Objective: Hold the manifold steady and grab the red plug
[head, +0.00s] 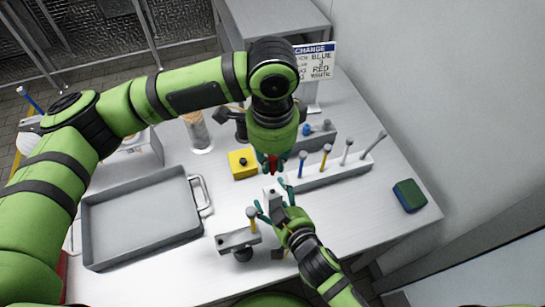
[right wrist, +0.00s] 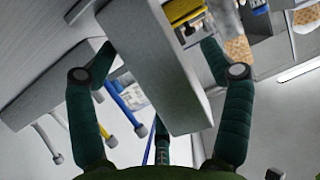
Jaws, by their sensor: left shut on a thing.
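The manifold (head: 322,177) is a long pale block on the table with a blue plug (head: 302,160), a yellow plug (head: 326,152) and grey plugs standing in it. My left gripper (head: 273,166) points down near its front-left end, shut on the red plug (head: 273,164), which is mostly hidden by the fingers. My right gripper (head: 272,204) is at the manifold's near end. In the right wrist view its fingers are spread on either side of the grey block (right wrist: 155,65), with a visible gap at the right finger.
A yellow box (head: 242,164) with a black knob stands left of the manifold. A grey tray (head: 140,222) fills the table's left. A small grey fixture (head: 238,240) is beside my right gripper. A green-blue sponge (head: 410,195) lies right; a sign (head: 318,62) stands behind.

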